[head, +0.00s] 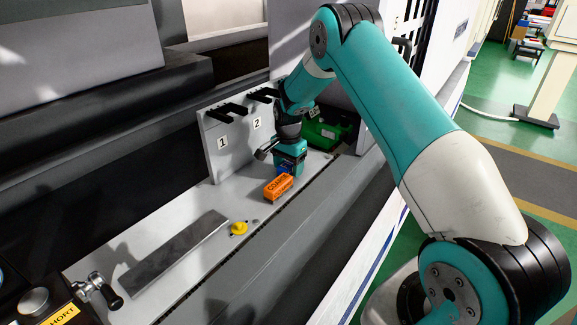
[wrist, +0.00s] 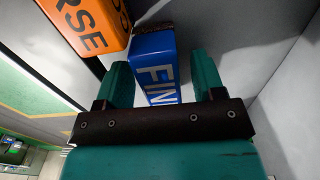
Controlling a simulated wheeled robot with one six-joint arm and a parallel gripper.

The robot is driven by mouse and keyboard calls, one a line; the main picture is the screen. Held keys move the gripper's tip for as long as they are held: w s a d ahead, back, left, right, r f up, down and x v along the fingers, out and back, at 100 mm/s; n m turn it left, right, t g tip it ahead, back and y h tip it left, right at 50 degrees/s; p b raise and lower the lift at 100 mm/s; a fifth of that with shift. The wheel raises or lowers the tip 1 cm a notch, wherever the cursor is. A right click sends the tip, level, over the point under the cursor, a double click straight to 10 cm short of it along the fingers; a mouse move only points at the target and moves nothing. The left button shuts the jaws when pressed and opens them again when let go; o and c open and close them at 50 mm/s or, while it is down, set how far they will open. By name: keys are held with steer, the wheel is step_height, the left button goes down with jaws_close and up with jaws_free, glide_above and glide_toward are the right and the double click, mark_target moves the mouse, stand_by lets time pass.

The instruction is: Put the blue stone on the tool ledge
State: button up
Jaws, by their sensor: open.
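The blue stone (wrist: 154,62), marked with white letters starting "FIN", lies between the two teal fingers of my gripper (wrist: 164,80) in the wrist view. The fingers are apart, with a gap visible on each side of the stone; its near end is hidden by the gripper. In the head view my gripper (head: 289,168) points down over the pale shelf, and only a small patch of the blue stone (head: 284,169) shows beneath it. No surface is labelled as the tool ledge, so I cannot tell which one it is.
An orange stone (head: 278,187) lies close beside the blue one. A yellow knob (head: 239,228) and grey bar (head: 176,254) are nearer on the shelf (head: 205,200). A panel (head: 213,160) with black forked holders and a green bin (head: 322,131) stand behind.

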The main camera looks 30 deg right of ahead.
mark_target(289, 163)
step_height(289, 163, up, 12)
steer(key=f+b, duration=0.1)
steer(key=b, duration=0.3)
steer(key=s+a+r+n, duration=0.3)
steer(key=a+r, duration=0.1)
steer(key=a, duration=0.1)
steer(key=s+a+r+n+y, duration=0.1)
steer(key=s+a+r+n, duration=0.45)
steer(key=s+a, duration=0.4)
steer(key=s+a+n+y, duration=0.1)
steer(key=s+a+n, duration=0.2)
steer(key=s, duration=0.4)
steer(key=s+a+n+y, duration=0.1)
steer(key=s+a+n, duration=0.2)
steer(key=s+n, duration=0.2)
steer(key=s+a+n+y, duration=0.1)
steer(key=s+a+n, duration=0.3)
steer(key=s, duration=0.7)
steer(key=shift+s+r+n, duration=0.2)
steer(key=shift+r+n, duration=0.1)
steer(key=shift+n, duration=0.05)
